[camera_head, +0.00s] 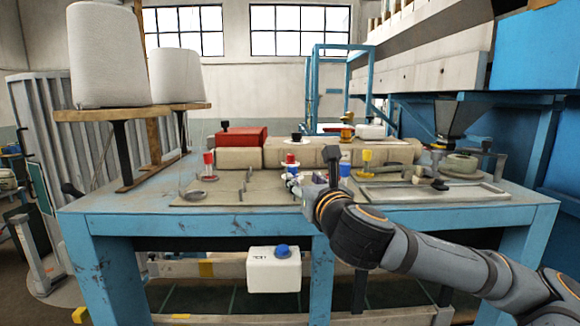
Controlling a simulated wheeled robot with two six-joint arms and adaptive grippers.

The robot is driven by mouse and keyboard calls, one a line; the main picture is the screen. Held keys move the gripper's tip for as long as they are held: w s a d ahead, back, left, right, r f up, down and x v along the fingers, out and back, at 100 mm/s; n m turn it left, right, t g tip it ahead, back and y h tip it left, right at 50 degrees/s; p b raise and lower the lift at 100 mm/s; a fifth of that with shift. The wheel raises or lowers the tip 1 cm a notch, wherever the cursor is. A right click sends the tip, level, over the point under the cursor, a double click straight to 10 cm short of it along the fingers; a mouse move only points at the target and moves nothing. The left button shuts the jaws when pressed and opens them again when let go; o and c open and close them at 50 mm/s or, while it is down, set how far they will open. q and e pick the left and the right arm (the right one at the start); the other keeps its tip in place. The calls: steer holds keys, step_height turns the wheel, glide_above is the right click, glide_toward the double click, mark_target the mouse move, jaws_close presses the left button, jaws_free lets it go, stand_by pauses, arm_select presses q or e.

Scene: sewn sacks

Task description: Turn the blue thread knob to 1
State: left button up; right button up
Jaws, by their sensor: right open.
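Small blue pieces stand on the work table (130,205): one blue piece (345,170) just right of my right gripper, and another blue piece (292,170) under a red one, left of it. My left gripper is not in view.
Two large white thread cones (105,55) stand on a wooden shelf at left. A red box (241,138), a red spool (208,158) and a yellow spool (367,155) stand on the table. A dark machine head (445,125) stands at right. The table's left end is mostly clear.

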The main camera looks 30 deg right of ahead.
mark_target(294, 168)
steer(key=shift+w+r+p, duration=0.1)
steer(key=shift+r+p, duration=0.5)
steer(key=shift+p, duration=0.55)
steer(key=shift+w+d+f+p, duration=0.1)
steer(key=shift+w+d+p, duration=0.15)
steer(key=shift+w+p, duration=0.5)
steer(key=p+x, duration=0.2)
steer(key=x, duration=0.1)
steer(key=p+x, duration=0.1)
steer(key=shift+w+d+f, duration=0.25)
steer(key=shift+w+f, duration=0.05)
steer(key=shift+w+d, duration=0.1)
steer(key=shift+w, duration=0.3)
steer(key=shift+p+x, duration=0.7)
steer(key=shift+x, duration=0.25)
steer(key=shift+w+d+f, duration=0.15)
steer(key=shift+w+f, duration=0.05)
steer(key=shift+w, duration=0.25)
steer(key=shift+c, duration=0.7)
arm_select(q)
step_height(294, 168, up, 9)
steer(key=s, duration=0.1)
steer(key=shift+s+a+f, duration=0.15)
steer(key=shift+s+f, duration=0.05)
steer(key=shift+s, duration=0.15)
arm_select(e)
jaws_close()
